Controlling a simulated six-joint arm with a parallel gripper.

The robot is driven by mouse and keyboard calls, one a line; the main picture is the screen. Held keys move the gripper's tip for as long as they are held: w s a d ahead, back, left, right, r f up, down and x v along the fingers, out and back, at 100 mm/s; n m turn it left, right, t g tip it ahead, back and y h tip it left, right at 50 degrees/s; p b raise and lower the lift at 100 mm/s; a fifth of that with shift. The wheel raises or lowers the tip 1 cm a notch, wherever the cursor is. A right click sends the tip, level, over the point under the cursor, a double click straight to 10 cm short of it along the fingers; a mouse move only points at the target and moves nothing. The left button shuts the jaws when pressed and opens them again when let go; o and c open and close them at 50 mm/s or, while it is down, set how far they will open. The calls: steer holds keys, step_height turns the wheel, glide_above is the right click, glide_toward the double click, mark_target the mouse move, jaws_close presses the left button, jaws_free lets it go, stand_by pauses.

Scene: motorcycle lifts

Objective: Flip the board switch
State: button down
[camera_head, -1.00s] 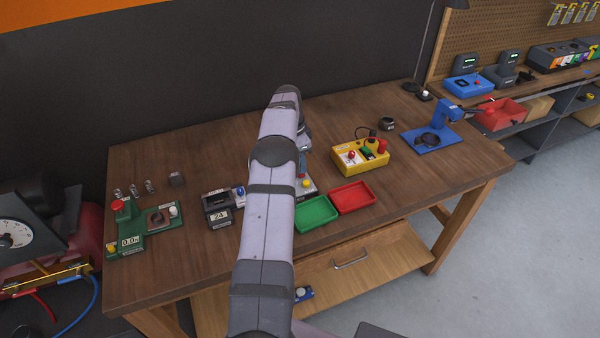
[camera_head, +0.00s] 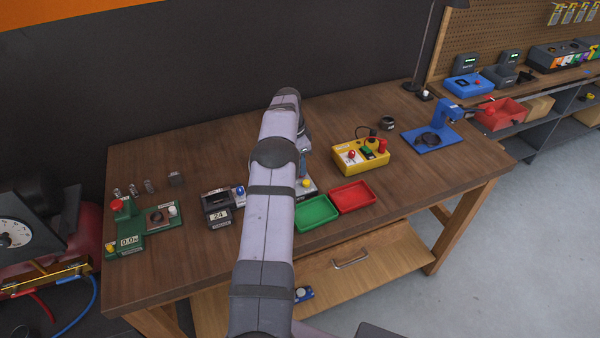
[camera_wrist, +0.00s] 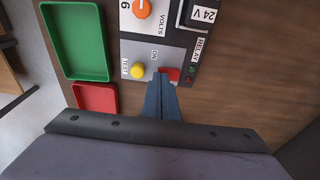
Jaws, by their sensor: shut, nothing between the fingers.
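The board (camera_wrist: 140,51) is a grey panel with printed labels, seen upside down in the wrist view. It bears a red switch (camera_wrist: 172,73) beside an "ON" label and a yellow test button (camera_wrist: 138,70). My gripper (camera_wrist: 161,76) is shut and empty, its fingertips at the red switch and partly covering it. I cannot tell whether they touch it. In the head view my arm hides most of the board; a grey corner with the yellow button (camera_head: 306,183) shows just right of the arm.
A green tray (camera_head: 314,214) and a red tray (camera_head: 352,197) lie near the board. An orange volts knob (camera_wrist: 142,8) and a relay label (camera_wrist: 201,49) are close to the fingers. A yellow control box (camera_head: 345,160) stands to the right. Bare wood lies beyond the relay side.

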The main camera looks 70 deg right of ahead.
steer(key=shift+f, duration=0.2)
steer(key=shift+r, duration=0.1)
step_height(320, 180, up, 7)
steer(key=p, duration=0.5)
stand_by(0.5)
